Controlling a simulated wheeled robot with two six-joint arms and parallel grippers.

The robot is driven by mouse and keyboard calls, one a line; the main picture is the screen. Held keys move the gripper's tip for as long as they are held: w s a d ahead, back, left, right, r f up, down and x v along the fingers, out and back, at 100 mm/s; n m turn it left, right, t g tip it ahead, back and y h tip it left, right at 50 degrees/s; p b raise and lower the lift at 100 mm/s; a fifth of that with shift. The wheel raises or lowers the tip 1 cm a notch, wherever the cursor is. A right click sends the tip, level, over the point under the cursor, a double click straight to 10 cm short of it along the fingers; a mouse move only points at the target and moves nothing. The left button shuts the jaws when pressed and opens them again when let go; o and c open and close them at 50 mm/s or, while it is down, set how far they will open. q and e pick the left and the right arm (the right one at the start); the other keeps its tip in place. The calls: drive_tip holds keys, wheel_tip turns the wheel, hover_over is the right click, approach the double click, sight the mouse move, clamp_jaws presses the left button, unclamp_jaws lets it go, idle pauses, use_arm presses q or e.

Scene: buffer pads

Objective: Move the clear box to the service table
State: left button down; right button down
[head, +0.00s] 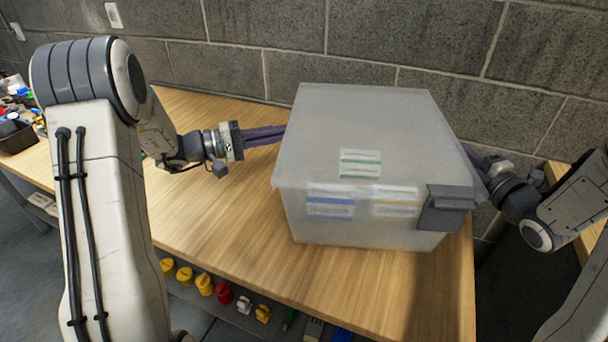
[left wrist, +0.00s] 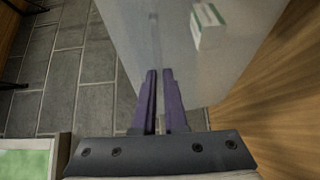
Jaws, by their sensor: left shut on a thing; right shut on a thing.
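The clear box (head: 365,130) is a large translucent tub with a lid, a dark grey latch and several labels with coloured stripes. It is over the wooden table, level or nearly so; I cannot tell whether its bottom touches the wood. My left gripper (head: 282,134) is shut on its left side. In the left wrist view the purple fingers (left wrist: 160,75) are close together at the box wall (left wrist: 245,50). My right gripper (head: 474,158) is shut on the right side, its fingertips largely hidden behind the box. Which surface is the service table is unclear.
The wooden table (head: 240,245) has bare room in front of the box. Another wooden surface (head: 557,172) shows at the right. A block wall (head: 390,45) stands behind. Yellow and red items (head: 205,284) lie on a lower shelf, and a dark bin (head: 15,135) is at the far left.

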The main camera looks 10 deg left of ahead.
drive_tip(key=shift+d, duration=0.1)
